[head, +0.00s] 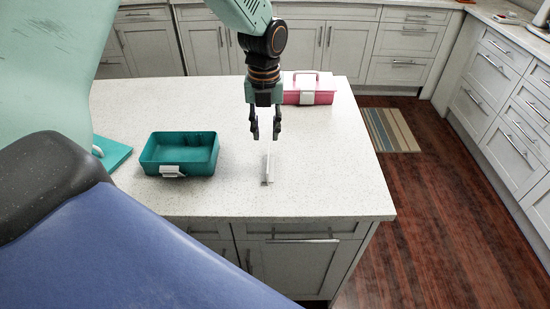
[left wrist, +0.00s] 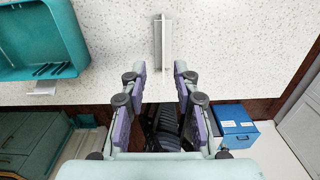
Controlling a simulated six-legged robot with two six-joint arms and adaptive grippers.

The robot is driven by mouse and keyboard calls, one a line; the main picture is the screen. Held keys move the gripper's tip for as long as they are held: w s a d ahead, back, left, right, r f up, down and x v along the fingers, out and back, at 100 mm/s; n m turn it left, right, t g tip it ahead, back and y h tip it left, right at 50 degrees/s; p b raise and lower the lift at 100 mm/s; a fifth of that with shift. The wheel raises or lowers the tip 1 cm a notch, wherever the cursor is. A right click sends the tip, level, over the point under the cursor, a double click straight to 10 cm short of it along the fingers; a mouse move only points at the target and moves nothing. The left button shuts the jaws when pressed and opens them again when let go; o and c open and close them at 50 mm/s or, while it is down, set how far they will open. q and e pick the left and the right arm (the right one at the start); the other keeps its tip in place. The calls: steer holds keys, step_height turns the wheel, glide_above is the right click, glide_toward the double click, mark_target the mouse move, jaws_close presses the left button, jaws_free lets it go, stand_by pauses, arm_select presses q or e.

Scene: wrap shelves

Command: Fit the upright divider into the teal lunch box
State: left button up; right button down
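The teal lunch box (head: 180,170) stands open on the counter at left of centre, a white latch on its near side. Part of it shows in the left wrist view (left wrist: 45,72), with dark slots inside. The white upright divider (head: 267,168) stands on the counter to the right of the box, apart from it. The divider is also ahead of the fingers in the left wrist view (left wrist: 162,45). My left gripper (head: 265,132) points down above the divider, open and empty, its two fingers apart. My right gripper is not in view.
A closed pink lunch box (head: 308,94) stands behind my left gripper. A teal lid (head: 113,154) lies left of the teal box, partly hidden by my body. The counter (head: 330,170) is clear right of the divider. A blue box (left wrist: 236,125) shows beyond the counter edge.

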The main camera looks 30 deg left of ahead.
arm_select(q)
steer(key=shift+s+d+f, duration=0.15)
steer(key=shift+f, duration=1.1)
steer(key=shift+s+d+f, duration=0.1)
steer(key=shift+d+f, duration=0.1)
steer(key=shift+f, duration=1)
steer(key=shift+s+d+f, duration=0.15)
steer(key=shift+f, duration=1.1)
steer(key=shift+c, duration=0.3)
steer(key=shift+w, duration=0.1)
steer(key=c, duration=0.5)
jaws_close()
